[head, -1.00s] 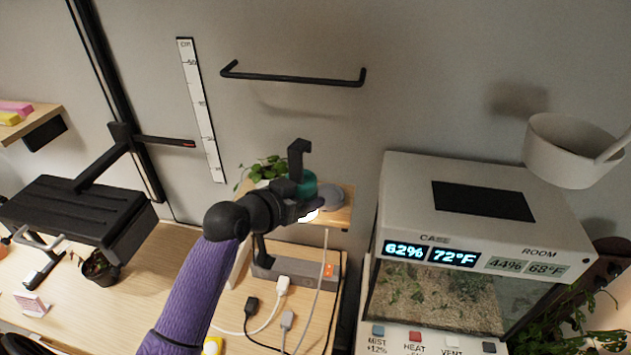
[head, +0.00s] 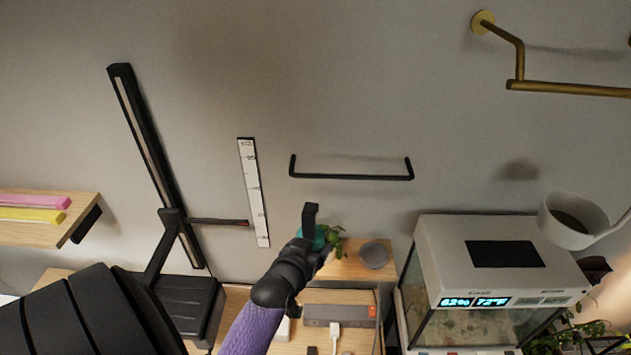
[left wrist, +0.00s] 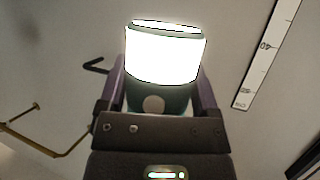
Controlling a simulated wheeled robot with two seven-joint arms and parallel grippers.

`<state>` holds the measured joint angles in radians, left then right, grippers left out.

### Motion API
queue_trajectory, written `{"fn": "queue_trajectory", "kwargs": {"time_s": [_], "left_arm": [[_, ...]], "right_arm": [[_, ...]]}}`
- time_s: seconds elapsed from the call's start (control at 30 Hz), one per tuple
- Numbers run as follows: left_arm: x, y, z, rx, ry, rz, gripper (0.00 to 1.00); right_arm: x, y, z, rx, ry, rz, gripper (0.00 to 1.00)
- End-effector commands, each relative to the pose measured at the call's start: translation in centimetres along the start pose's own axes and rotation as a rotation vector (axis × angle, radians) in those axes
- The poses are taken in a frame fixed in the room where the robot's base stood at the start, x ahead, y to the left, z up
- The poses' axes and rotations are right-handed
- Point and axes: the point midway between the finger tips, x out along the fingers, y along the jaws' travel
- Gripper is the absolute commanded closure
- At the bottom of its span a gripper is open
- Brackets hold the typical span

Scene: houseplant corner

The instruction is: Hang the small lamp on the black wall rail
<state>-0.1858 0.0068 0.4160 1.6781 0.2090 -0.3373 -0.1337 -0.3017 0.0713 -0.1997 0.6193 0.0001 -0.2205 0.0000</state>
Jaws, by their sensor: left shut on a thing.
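The small lamp (head: 319,238) has a teal body and a black hook (head: 310,214) on top. My left gripper (head: 308,247) is shut around the lamp's body, and the hook points up. In the left wrist view the lamp (left wrist: 165,55) glows white between the fingers. The black wall rail (head: 350,177) is a bar with bent ends on the grey wall. In the head view the hook appears below the rail's left part, with a gap between them. Part of the rail shows dark in the left wrist view (left wrist: 97,66). My right gripper is not in view.
A white ruler strip (head: 253,192) is on the wall left of the rail. A small wooden shelf (head: 345,268) with a plant and a grey dish (head: 374,255) sits below it. A terrarium case (head: 490,262) stands right. A brass fixture (head: 570,88) is at upper right.

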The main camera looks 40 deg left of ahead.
Motion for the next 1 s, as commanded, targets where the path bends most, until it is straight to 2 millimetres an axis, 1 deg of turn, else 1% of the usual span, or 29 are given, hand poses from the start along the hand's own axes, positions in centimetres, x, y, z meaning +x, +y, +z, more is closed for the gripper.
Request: {"fn": "queue_trajectory", "kwargs": {"time_s": [0.03, 0.2, 0.67, 1.0], "left_arm": [[0.5, -0.1, 0.0, 0.000, 0.002, 0.000, 0.91], [2.3, -0.4, -0.7, 0.000, 0.003, 0.000, 0.91], [7.0, -1.2, -2.6, 0.000, 0.004, 0.000, 0.91], [10.6, -1.8, -3.9, 0.000, 0.004, 0.000, 0.91]], "right_arm": [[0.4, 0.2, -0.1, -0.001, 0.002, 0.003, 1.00], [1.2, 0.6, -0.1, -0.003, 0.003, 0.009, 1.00], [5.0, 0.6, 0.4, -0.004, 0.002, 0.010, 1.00], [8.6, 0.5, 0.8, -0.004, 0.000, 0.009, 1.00]]}}
